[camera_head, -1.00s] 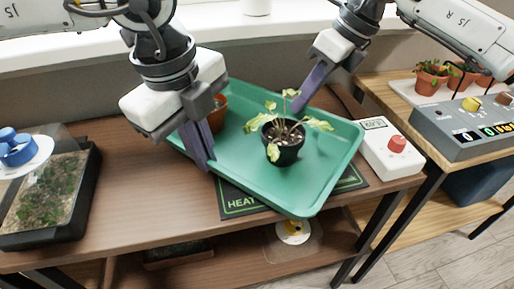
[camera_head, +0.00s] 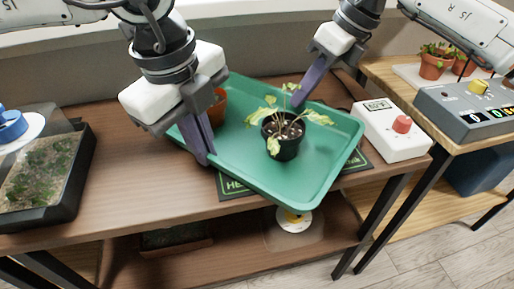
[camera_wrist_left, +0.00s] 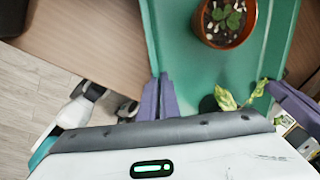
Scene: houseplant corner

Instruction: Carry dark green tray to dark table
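The green tray (camera_head: 235,165) is in the middle of the head view, over a black heat mat (camera_head: 232,188) on the darker brown table (camera_head: 130,185); it appears to be held above the mat. It carries a black pot with a drooping plant (camera_head: 284,138) and a terracotta pot (camera_head: 217,108), partly hidden by my left gripper. My left gripper (camera_head: 205,150) is shut on the tray's left rim; its fingers pinch the rim in the left wrist view (camera_wrist_left: 158,98). My right gripper (camera_head: 300,98) is at the far right rim and looks shut on it; its fingertips are partly hidden by leaves.
A white control box with a red knob (camera_head: 393,130) stands close right of the tray. A black seedling tray (camera_head: 45,185) is at the left. A lighter wood table (camera_head: 450,135) at the right holds a grey console (camera_head: 465,110) and small potted plants (camera_head: 437,62).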

